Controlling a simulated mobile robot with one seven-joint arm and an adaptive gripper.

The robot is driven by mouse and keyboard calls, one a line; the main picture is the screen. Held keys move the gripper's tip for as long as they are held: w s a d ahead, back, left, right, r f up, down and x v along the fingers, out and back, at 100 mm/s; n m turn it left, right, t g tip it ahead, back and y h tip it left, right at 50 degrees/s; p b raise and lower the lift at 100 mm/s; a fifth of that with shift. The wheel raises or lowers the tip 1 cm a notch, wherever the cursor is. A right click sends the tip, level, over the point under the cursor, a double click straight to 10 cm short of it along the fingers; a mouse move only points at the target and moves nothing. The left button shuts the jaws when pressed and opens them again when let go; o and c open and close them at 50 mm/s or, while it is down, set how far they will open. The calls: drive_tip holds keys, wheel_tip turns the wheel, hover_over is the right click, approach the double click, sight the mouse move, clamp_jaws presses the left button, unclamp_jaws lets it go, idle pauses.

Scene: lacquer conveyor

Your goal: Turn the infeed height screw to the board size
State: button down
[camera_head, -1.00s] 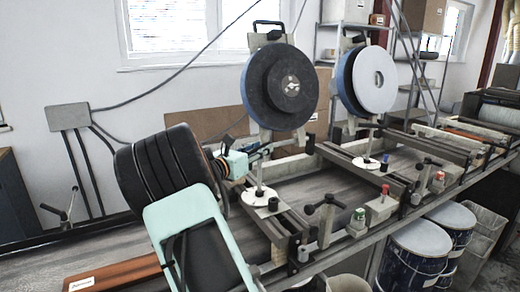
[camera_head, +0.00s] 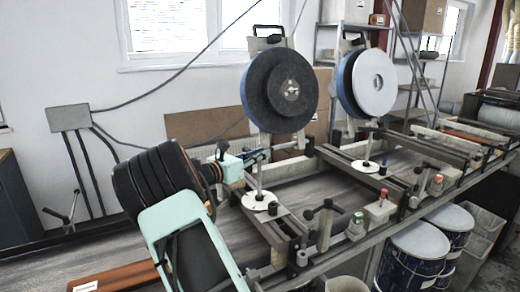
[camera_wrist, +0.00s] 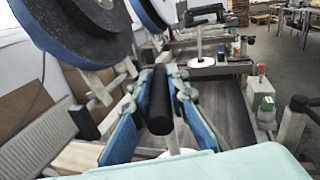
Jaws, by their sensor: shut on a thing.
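The infeed height screw is an upright post (camera_head: 259,176) rising through a white disc (camera_head: 259,202) on the near conveyor frame. A black bar handle (camera_wrist: 160,103) sits at its top. My gripper (camera_head: 260,154) comes in from the left at the top of this post, and its fingers hide most of the handle in the head view. In the wrist view, the blue fingers of my gripper (camera_wrist: 160,110) are closed on both sides of the black handle, which lies lengthwise between them. I cannot read any scale or size marking.
A large dark wheel (camera_head: 265,92) stands just behind the post. A second station has its own white disc (camera_head: 366,164) and black-topped post. A clamp lever (camera_head: 324,208) and a red-topped box (camera_head: 381,200) line the front rail. Drums (camera_head: 416,250) stand below.

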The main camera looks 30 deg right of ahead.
drive_tip(key=m+g+p, duration=0.2)
drive_tip(key=g+p, duration=0.1)
drive_tip(key=g, duration=0.1)
drive_tip(key=shift+r+h, duration=0.1)
drive_tip(key=shift+h, duration=0.2)
drive_tip(key=shift+m+g+p, duration=0.65)
drive_tip(key=shift+m+g, duration=0.35)
drive_tip(key=shift+g, duration=0.3)
drive_tip(key=shift+s+f+m+g+p, duration=0.15)
drive_tip(key=shift+m+g+p, duration=0.1)
drive_tip(key=shift+m+g, duration=0.25)
drive_tip(key=shift+w+f+m+g+p, duration=0.1)
drive_tip(key=shift+m+g+p, duration=0.15)
drive_tip(key=shift+g, duration=0.45)
drive_tip(key=c, duration=1.9)
unclamp_jaws()
drive_tip(key=shift+r, duration=0.1)
drive_tip(key=shift+v, duration=3.75)
drive_tip(key=shift+r, duration=0.2)
